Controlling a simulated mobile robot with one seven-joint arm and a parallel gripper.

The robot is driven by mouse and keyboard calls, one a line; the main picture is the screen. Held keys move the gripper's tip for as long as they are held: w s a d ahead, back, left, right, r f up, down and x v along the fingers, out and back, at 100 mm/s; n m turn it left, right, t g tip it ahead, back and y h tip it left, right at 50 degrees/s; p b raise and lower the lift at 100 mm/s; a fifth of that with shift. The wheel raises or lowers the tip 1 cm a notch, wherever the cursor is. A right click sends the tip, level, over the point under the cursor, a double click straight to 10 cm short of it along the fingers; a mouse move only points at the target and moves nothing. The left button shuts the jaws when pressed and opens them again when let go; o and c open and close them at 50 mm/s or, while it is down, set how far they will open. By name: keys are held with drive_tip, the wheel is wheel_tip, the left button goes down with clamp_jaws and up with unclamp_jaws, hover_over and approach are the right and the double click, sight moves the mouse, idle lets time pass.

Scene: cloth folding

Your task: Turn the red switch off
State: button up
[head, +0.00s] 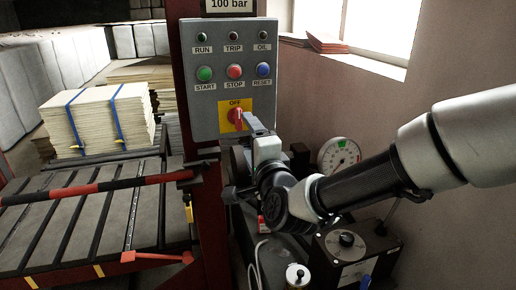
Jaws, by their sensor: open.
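The red switch (235,115) is a rotary knob on a yellow plate (228,104) marked OFF at its top. It sits low on the grey control panel (210,85). The knob looks turned off vertical, but its exact setting is hard to tell. My gripper (248,121) is open just right of the knob, very close to it. The gripper hides the plate's lower right part, and I cannot tell whether it touches the knob.
Green START (204,73), red STOP (234,71) and blue RESET (263,69) buttons sit above the switch. A round gauge (339,157) and a dark box with a dial (347,240) stand below right. A red post (192,200) and strapped stack (98,120) are at left.

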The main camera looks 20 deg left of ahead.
drive_tip(key=v, duration=0.7)
drive_tip(key=shift+s+p, duration=0.2)
drive_tip(key=shift+p, duration=0.25)
